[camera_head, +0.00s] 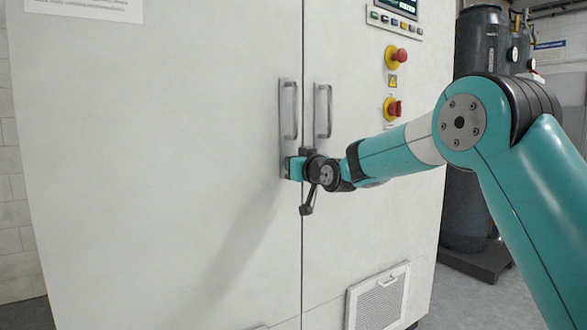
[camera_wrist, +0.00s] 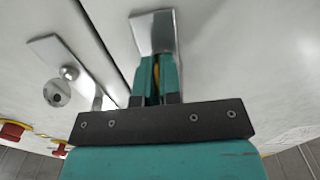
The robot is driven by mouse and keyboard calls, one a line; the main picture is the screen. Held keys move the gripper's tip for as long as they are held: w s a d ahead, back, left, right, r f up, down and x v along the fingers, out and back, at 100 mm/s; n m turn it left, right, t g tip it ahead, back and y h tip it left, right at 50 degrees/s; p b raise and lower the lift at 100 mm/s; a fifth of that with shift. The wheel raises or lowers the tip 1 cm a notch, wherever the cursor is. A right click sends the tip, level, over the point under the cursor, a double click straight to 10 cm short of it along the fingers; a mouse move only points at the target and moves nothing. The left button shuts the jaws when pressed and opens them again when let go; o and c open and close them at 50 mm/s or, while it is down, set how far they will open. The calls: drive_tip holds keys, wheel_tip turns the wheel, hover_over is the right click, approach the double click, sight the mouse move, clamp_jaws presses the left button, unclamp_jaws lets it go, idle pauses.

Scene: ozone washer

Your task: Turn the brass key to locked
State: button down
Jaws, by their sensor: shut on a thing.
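My gripper (camera_head: 293,168) is at the lower end of the left door's metal handle plate (camera_head: 287,100), just left of the gap between the doors. In the wrist view my gripper's teal fingers (camera_wrist: 157,66) are closed against this plate (camera_wrist: 152,30). A narrow brass-yellow strip, the brass key (camera_wrist: 157,72), shows between them, and the fingers are shut on it. Most of the key and its lock are hidden by the fingers. Its turned angle cannot be told. The head view does not show the key.
The right door has its own handle (camera_head: 323,110); in the wrist view a round lock cylinder (camera_wrist: 57,93) shows on its plate. Red knobs (camera_head: 393,108) and a control panel are to the right. A vent grille (camera_head: 378,298) is low. Dark tanks (camera_head: 480,45) stand beside the cabinet.

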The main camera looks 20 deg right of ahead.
idle(0.4)
drive_tip(key=c, duration=1.3)
unclamp_jaws()
drive_tip(key=b+v, duration=0.1)
drive_tip(key=v, duration=1.6)
drive_tip(key=shift+s, duration=0.15)
